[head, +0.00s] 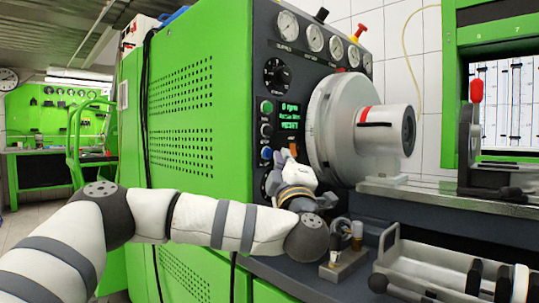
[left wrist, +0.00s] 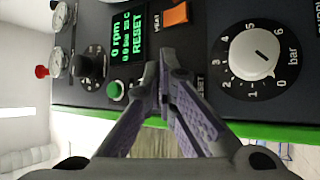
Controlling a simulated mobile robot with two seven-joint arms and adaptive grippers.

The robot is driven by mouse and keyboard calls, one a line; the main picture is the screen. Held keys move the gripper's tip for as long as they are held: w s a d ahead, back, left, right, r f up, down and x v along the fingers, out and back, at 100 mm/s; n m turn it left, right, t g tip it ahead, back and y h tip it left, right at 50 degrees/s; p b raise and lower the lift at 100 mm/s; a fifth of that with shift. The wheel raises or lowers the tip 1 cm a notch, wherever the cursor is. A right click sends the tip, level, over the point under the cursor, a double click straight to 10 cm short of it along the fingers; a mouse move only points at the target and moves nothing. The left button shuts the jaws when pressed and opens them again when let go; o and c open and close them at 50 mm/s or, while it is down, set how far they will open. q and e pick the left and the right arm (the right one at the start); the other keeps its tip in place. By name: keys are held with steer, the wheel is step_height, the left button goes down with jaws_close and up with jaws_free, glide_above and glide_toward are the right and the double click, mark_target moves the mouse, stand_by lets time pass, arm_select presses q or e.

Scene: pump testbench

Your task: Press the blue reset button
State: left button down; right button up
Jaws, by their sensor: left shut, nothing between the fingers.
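The blue button (head: 266,153) is the lowest of a column of round buttons on the dark control panel in the head view. My left gripper (head: 279,158) is in front of the panel, its tips close to the right of the blue button. I cannot tell whether they touch anything. In the left wrist view the left gripper (left wrist: 161,82) is shut and empty, its fingertips together over the panel. I cannot make out the blue button there; the fingers cover part of the panel. My right gripper is not in view.
The green display (head: 290,115) reads 0 rpm and RESET. A green button (left wrist: 114,90), an orange switch (left wrist: 176,15) and a bar dial (left wrist: 254,55) sit around the fingers. The large grey pump housing (head: 335,125) stands close right of my gripper. A tray (head: 405,262) lies below.

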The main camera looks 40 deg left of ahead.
arm_select(q)
steer(key=shift+a, duration=0.1)
steer(key=shift+a+p, duration=0.3)
steer(key=shift+a, duration=0.05)
steer(key=shift+a, duration=0.5)
stand_by(1.0)
steer(key=shift+d+p, duration=0.35)
steer(key=shift+d, duration=0.6)
steer(key=shift+d, duration=0.1)
steer(key=d, duration=0.4)
steer(key=shift+s+d, duration=0.2)
steer(key=shift+d, duration=0.2)
